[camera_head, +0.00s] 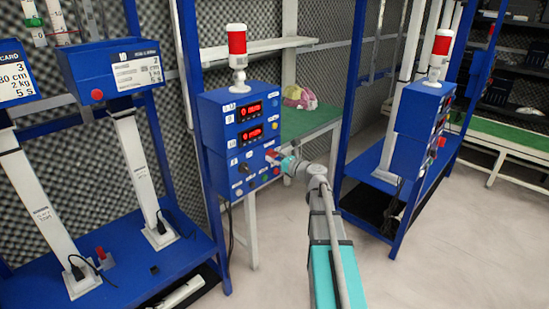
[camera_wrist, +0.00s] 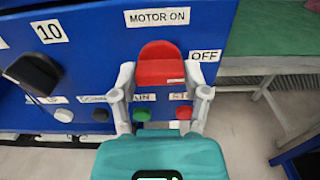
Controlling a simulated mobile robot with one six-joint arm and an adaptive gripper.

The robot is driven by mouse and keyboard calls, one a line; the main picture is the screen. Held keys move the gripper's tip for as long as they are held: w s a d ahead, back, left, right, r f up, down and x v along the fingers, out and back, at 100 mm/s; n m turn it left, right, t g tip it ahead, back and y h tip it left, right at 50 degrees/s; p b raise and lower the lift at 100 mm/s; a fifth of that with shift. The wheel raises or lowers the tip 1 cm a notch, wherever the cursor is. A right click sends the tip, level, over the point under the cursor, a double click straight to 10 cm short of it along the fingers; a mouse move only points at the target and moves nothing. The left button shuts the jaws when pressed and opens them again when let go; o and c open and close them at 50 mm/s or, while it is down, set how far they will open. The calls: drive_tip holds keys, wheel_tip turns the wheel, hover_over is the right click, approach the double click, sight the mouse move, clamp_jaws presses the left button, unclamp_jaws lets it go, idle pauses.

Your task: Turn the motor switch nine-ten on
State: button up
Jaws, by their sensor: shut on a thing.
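The red motor switch (camera_wrist: 160,62) is on the blue control box (camera_head: 215,113), just under a "MOTOR ON" label (camera_wrist: 157,17). An "OFF" label (camera_wrist: 205,55) is to its right. The switch's wide red face stands upright in the wrist view. My gripper (camera_wrist: 160,88) is shut on it, with one grey finger at each side of its lower part. In the head view my gripper (camera_head: 281,163) reaches the box front from the right and largely hides the switch.
A black knob (camera_wrist: 33,74) near a "10" label is left of the switch. A green button (camera_wrist: 141,114) and a red button (camera_wrist: 184,112) sit below it. A red beacon (camera_head: 237,44) tops the box. A green table (camera_head: 305,122) stands behind; open floor lies in front.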

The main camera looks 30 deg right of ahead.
drive_tip(key=shift+a, duration=0.1)
drive_tip(key=shift+c, duration=1.2)
drive_tip(key=shift+n, duration=0.5)
drive_tip(key=n, duration=0.2)
drive_tip(key=shift+n, duration=0.4)
drive_tip(key=n, duration=0.9)
drive_tip(key=shift+n, duration=0.4)
drive_tip(key=n, duration=0.4)
drive_tip(key=shift+n, duration=0.3)
